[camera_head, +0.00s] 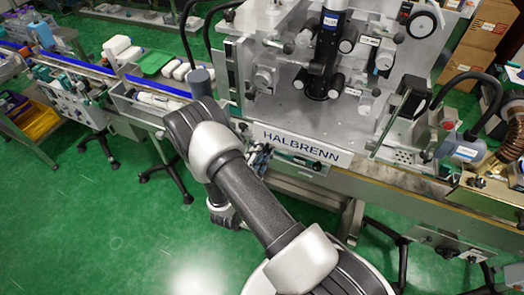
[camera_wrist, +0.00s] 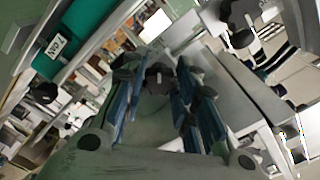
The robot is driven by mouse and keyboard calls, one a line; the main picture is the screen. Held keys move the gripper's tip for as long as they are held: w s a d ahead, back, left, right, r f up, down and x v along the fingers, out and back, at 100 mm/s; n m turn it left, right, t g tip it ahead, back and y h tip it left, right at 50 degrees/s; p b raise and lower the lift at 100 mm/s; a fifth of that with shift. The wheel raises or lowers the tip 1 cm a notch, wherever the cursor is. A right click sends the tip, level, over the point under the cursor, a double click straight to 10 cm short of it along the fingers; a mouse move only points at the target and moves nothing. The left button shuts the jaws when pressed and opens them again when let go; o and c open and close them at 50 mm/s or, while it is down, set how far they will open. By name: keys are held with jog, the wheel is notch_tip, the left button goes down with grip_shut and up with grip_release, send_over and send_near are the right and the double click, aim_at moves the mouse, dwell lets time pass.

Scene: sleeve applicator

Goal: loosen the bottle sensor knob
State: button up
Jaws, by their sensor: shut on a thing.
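In the wrist view, my gripper (camera_wrist: 157,88) has its blue-padded fingers on both sides of a dark lobed knob (camera_wrist: 158,76). It is shut on this knob, which I take to be the bottle sensor knob. The fingers hide the knob's sides, and its mount is hard to make out. In the head view, my arm reaches to the machine's front edge below the HALBRENN plate (camera_head: 301,146). The gripper and knob are mostly hidden there behind my arm and the machine edge.
A conveyor (camera_head: 75,64) with white bottles runs off to the left. A black cylindrical unit (camera_head: 325,55) stands on the machine plate. A hose and brass fittings (camera_head: 493,166) are at the right. In the wrist view, a green labelled part (camera_wrist: 75,32) is close at upper left. Green floor is open in front.

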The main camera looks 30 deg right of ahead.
jog(key=o, duration=1)
jog(key=shift+o, duration=0.2)
jog(key=v, duration=1.2)
jog(key=shift+r, duration=0.1)
